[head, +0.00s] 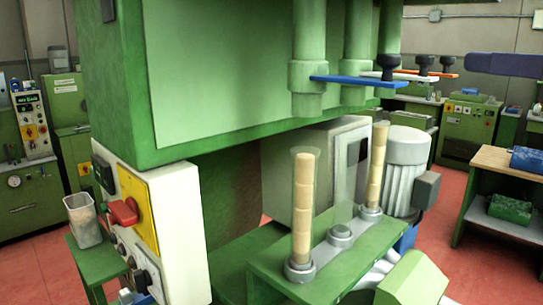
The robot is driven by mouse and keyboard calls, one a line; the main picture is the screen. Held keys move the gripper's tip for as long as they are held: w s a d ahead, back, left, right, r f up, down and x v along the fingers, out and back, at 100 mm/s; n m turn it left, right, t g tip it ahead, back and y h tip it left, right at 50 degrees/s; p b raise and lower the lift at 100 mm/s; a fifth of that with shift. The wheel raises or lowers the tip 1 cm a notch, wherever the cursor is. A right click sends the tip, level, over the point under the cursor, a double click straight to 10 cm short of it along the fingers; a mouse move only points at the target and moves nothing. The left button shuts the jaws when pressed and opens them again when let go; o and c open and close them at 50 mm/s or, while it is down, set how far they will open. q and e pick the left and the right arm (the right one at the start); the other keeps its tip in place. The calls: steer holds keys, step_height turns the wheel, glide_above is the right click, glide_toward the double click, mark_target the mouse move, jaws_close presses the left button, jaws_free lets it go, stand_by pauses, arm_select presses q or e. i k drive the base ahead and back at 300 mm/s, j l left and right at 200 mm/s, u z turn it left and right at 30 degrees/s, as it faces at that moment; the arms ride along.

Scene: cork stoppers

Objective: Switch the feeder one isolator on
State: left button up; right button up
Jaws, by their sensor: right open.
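A red rotary handle (124,211) sits on a yellow plate (140,215) on the white control box (178,225) at the left of the green machine. It looks like an isolator, turned at a slant; no label is readable. Three flat levers with black knobs, blue (345,80), white (402,75) and orange (440,74), stick out from green feed tubes (308,60). My left gripper is out of view.
Clear tubes with stacked corks (303,195) stand on a green bench (265,262) in front. Smaller knobs (143,281) lie below the red handle. A clear container (83,220) stands on a green stand at left. The green housing overhangs the control box.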

mark_target(127, 215)
steer(key=k, duration=1.4)
